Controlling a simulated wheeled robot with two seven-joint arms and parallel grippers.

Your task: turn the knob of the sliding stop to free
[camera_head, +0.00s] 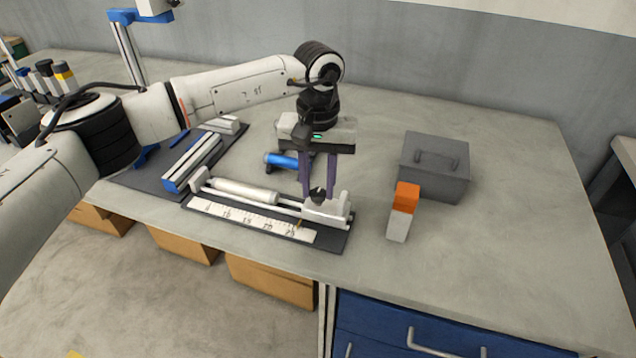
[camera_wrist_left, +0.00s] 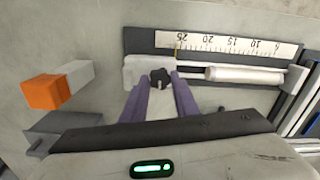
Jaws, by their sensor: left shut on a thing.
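The sliding stop (camera_head: 338,211) is a white block at the right end of a dark base with a ruler scale (camera_head: 250,219); it also shows in the left wrist view (camera_wrist_left: 136,71). Its dark lobed knob (camera_wrist_left: 160,78) sits on top, and in the head view the knob (camera_head: 318,195) shows between the finger ends. My left gripper (camera_head: 319,192) points down from above, its purple fingers on either side of the knob and shut on it. In the left wrist view the gripper (camera_wrist_left: 160,85) has a fingertip at each side of the knob. My right gripper is not in view.
A white roller (camera_head: 245,191) lies along the base left of the stop. A blue cylinder (camera_head: 282,160) lies behind it. An orange and white block (camera_head: 403,212) and a grey box with a handle (camera_head: 434,166) stand to the right. The table's right side is clear.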

